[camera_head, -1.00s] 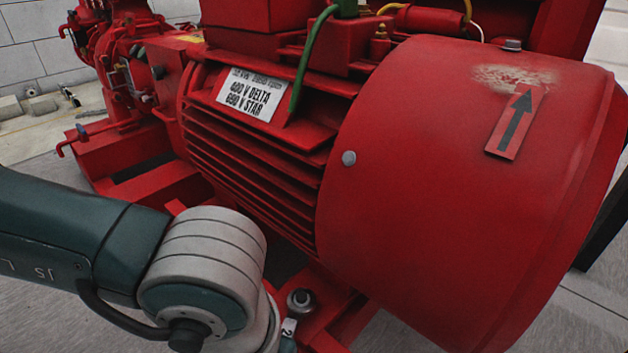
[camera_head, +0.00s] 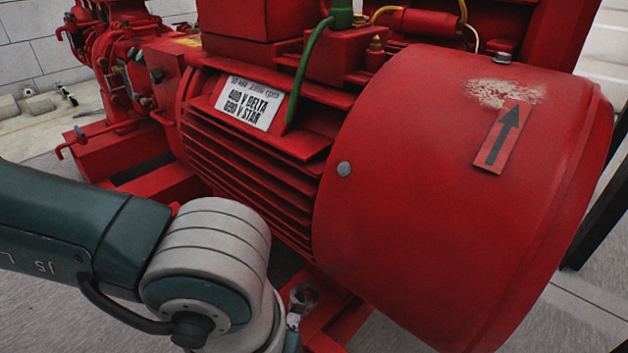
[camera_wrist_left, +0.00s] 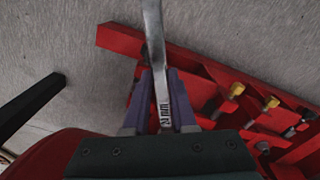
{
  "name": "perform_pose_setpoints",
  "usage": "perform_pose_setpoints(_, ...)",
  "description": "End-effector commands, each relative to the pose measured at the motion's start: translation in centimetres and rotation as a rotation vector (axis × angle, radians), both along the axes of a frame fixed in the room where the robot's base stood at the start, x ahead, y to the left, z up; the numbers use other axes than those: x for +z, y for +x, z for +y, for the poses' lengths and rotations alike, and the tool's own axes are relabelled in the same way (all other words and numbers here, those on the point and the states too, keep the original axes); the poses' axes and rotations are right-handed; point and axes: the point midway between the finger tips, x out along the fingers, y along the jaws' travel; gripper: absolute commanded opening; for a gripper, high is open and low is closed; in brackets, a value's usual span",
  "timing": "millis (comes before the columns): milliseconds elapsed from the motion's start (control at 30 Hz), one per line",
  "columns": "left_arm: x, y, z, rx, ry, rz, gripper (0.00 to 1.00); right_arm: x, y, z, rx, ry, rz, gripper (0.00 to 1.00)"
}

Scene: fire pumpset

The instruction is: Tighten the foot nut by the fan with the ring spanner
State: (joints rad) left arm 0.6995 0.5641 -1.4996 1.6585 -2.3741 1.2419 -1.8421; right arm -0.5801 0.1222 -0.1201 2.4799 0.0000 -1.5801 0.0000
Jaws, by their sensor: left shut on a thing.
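My left gripper (camera_wrist_left: 160,98) is shut on the ring spanner (camera_wrist_left: 155,45), a bright steel bar with a marked shank between the purple fingers. In the left wrist view the spanner runs out past the top edge. In the head view its grey end (camera_head: 303,296) shows just past my left wrist, over the red motor foot beside the fan cowl (camera_head: 450,190). The foot nut is not clearly visible there; I cannot tell whether the ring is seated on it. My right gripper is not in view.
The finned red motor (camera_head: 245,165) and the cowl stand close beside my left arm. The left wrist view shows a red frame beam (camera_wrist_left: 200,65), several fittings, two with yellow heads (camera_wrist_left: 237,89), and a black post (camera_wrist_left: 30,105). Grey floor lies in front.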

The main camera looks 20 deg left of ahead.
Motion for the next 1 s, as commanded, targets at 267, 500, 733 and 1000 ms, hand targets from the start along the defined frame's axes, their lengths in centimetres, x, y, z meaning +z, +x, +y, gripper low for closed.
perform_pose_setpoints(267, 1.8, 0.0, 0.1, 0.002, 0.003, 0.0, 0.0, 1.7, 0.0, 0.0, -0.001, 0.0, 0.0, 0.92)
perform_pose_setpoints(500, 3.0, 0.0, 0.1, 0.003, 0.004, 0.0, 0.0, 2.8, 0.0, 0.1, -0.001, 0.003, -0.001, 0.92)
perform_pose_setpoints(733, 3.0, 0.0, 0.2, 0.003, 0.004, 0.0, 0.0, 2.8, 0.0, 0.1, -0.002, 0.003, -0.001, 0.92)
perform_pose_setpoints(1000, 3.7, 0.1, 0.2, 0.005, 0.005, 0.0, 0.0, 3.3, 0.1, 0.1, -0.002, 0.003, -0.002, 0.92)
